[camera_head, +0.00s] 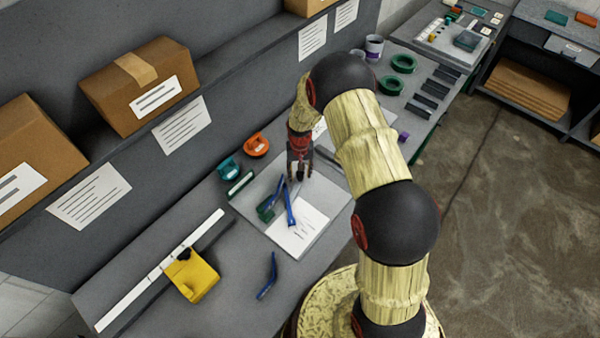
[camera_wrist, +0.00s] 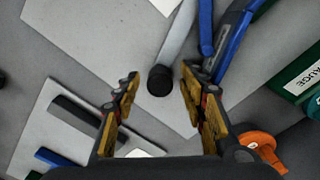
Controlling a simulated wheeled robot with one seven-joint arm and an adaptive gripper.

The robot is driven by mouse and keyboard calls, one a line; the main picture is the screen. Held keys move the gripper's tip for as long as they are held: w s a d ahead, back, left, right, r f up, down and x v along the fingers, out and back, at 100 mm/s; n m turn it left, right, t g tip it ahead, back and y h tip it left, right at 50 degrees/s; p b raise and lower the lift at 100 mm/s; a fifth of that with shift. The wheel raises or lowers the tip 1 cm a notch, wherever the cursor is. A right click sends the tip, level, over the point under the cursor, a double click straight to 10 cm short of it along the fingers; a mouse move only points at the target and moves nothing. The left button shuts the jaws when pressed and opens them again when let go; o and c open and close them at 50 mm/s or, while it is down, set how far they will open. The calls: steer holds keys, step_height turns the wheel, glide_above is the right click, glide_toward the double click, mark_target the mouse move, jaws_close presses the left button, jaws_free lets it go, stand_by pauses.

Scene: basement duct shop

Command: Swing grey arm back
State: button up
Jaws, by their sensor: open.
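The grey arm (camera_wrist: 178,42) is a light grey bar with a black rounded end (camera_wrist: 160,79), over a pale grey board (camera_head: 315,245) on the bench. In the wrist view its black end lies between the two fingers of my gripper (camera_head: 299,174), with gaps on both sides. My gripper is open and points down at the board; in the head view it hides most of the grey arm. I cannot tell how high the fingertips are above the board. A blue-handled tool (camera_wrist: 233,40) lies close to the right of the grey arm in the wrist view.
An orange tape dispenser (camera_head: 257,145), a teal one (camera_head: 229,168) and a green box (camera_head: 240,184) stand left of the board. A yellow tool (camera_head: 192,276) and a blue-handled item (camera_head: 268,276) lie nearer. Cardboard boxes (camera_head: 140,85) fill the shelf behind.

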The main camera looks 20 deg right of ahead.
steer(key=shift+c, duration=0.4)
jaws_close()
stand_by(0.5)
